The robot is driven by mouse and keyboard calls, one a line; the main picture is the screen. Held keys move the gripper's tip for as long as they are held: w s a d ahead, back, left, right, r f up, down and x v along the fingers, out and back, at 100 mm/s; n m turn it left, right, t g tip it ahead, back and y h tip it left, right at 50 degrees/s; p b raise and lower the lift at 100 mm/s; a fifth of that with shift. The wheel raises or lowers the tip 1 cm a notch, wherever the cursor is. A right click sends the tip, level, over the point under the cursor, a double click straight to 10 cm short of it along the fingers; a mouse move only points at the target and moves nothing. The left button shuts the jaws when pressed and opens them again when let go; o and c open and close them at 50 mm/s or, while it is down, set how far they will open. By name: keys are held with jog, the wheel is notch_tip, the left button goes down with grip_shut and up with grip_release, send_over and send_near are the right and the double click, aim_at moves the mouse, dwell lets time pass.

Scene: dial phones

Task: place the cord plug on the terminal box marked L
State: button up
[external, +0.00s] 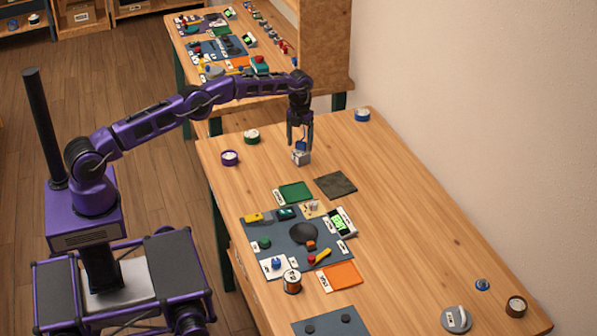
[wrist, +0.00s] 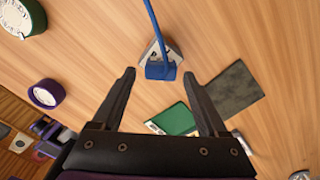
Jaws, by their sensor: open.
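A blue plug (wrist: 161,70) with a blue cord (wrist: 155,25) running up from it sits at a white box (wrist: 148,52) on the table. It appears to rest on the box's top, though contact is hard to judge. The box has dark lettering that I cannot read. In the external view, the blue plug (external: 300,146) and the white box (external: 301,158) stand below my gripper (external: 299,143). In the wrist view, my gripper (wrist: 160,75) is open and empty, its fingertips to either side of the plug.
Round purple (external: 230,158), green (external: 251,137) and blue (external: 362,115) containers stand around. A green mat (external: 295,193) and dark mat (external: 336,185) lie near the box. A slate mat (external: 275,232) holds several small items. The table's right side is mostly clear.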

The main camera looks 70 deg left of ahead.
aim_at(300, 143)
notch_tip(300, 143, up, 7)
jog(key=shift+f, duration=0.2)
